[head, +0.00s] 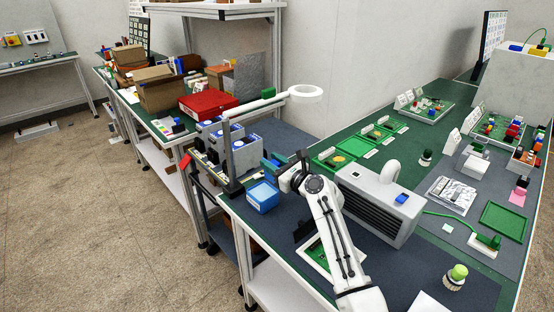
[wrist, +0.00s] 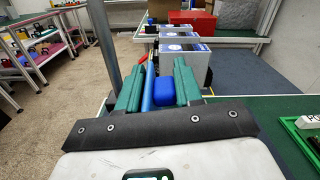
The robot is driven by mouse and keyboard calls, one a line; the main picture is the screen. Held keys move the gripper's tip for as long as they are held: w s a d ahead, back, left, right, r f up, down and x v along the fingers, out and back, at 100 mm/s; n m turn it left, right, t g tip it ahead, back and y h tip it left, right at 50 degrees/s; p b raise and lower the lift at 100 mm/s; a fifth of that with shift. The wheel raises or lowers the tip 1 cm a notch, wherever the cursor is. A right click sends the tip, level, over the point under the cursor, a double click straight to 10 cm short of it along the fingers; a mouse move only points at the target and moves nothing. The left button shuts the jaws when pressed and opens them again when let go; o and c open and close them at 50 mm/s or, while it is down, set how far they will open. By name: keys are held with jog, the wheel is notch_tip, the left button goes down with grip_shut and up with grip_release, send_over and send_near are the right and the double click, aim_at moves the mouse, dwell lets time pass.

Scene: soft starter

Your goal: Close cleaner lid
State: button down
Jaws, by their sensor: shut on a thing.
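My gripper (head: 272,165) reaches out at the near left edge of the right-hand bench, its teal fingers pointing left. In the wrist view, its two teal fingers (wrist: 158,92) are closed around a narrow upright blue piece (wrist: 148,88). I cannot tell whether this piece is the cleaner's lid. A rounder blue part (wrist: 165,94) shows beside it between the fingers. A small blue box with a lighter blue top (head: 262,196) sits on the bench corner just in front of my gripper. No part is clearly marked as the cleaner.
A grey vented machine with a white spout (head: 380,205) stands right of my arm. Grey units with blue tops (head: 240,152) stand beyond. Green trays (head: 503,218) lie at right.

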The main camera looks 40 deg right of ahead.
jog(key=a+n, duration=0.1)
jog(key=n, duration=0.1)
jog(key=a+n, duration=0.2)
jog(key=shift+s+f+n, duration=0.15)
jog(key=shift+f+n, duration=0.15)
jog(key=shift+f, duration=0.05)
jog(key=shift+a+f+n+b, duration=0.35)
jog(key=shift+a+n+b, duration=0.1)
jog(key=shift+n, duration=0.5)
jog(key=shift+a+f+n+b, duration=0.3)
jog(key=shift+a+n+b, duration=0.2)
jog(key=shift+n, duration=0.4)
jog(key=shift+a+f+n+b, duration=0.35)
jog(key=shift+a+n+b, duration=0.1)
jog(key=shift+n, duration=0.5)
jog(key=c, duration=1)
grip_release()
jog(key=shift+a, duration=0.1)
jog(key=shift+o, duration=0.2)
jog(key=r, duration=0.2)
jog(key=r+p, duration=0.1)
jog(key=r, duration=0.1)
jog(key=shift+s+a, duration=0.1)
jog(key=shift+s, duration=0.1)
jog(key=s+a+r, duration=0.2)
jog(key=s+r, duration=0.7)
jog(key=s, duration=0.4)
jog(key=shift+s+a, duration=0.2)
jog(key=shift+a, duration=0.05)
